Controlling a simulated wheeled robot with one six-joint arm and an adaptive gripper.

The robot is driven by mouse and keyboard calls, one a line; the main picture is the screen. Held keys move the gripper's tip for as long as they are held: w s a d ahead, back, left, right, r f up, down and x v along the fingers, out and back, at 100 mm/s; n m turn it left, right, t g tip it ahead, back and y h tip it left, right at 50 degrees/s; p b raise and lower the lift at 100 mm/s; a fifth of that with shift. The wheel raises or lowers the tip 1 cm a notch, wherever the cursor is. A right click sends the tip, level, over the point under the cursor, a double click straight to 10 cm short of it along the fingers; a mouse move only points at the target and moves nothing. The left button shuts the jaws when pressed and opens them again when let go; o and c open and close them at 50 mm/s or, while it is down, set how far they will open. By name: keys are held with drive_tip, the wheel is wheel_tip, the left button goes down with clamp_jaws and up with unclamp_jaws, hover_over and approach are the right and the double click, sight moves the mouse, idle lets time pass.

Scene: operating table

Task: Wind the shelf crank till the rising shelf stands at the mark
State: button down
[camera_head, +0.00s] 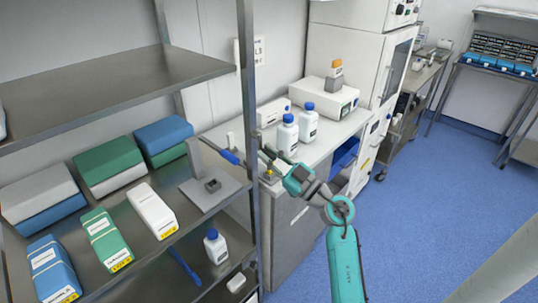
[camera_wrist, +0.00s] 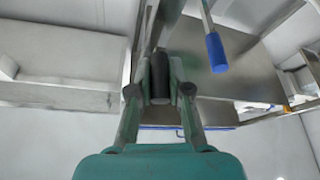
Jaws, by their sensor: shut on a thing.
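My gripper (camera_head: 272,160) is beside the right front post of the metal rack, at the end of my teal arm. In the wrist view its two fingers (camera_wrist: 160,85) are shut on a black cylindrical grip (camera_wrist: 160,78), which I take for the crank handle. Its far end and the crank arm are mostly hidden. A blue-handled lever (camera_head: 229,157) sticks out near the post; a blue handle (camera_wrist: 216,52) also hangs right of the fingers in the wrist view. A grey plate (camera_head: 205,197) with an upright and a small dark block stands on the middle shelf. I cannot make out the mark.
Two blue-capped bottles (camera_head: 287,136) stand on the white counter behind my gripper. The blue floor (camera_head: 430,210) at right is clear.

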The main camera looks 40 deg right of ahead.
drive_tip(key=shift+d+n, duration=0.1)
drive_tip(key=shift+n, duration=0.2)
drive_tip(key=shift+d+r+n+g+y, duration=0.65)
drive_tip(key=shift+n+g, duration=0.4)
drive_tip(key=shift+n, duration=1.95)
drive_tip(key=shift+d+r+n+g+y, duration=0.6)
drive_tip(key=shift+n+g, duration=0.4)
drive_tip(key=shift+n, duration=2)
drive_tip(key=shift+d+r+n+g+y, duration=0.65)
drive_tip(key=shift+n+g, duration=0.4)
drive_tip(key=shift+n, duration=1.95)
drive_tip(key=shift+f, duration=0.15)
drive_tip(key=c, duration=1.1)
unclamp_jaws()
drive_tip(key=shift+d, duration=0.1)
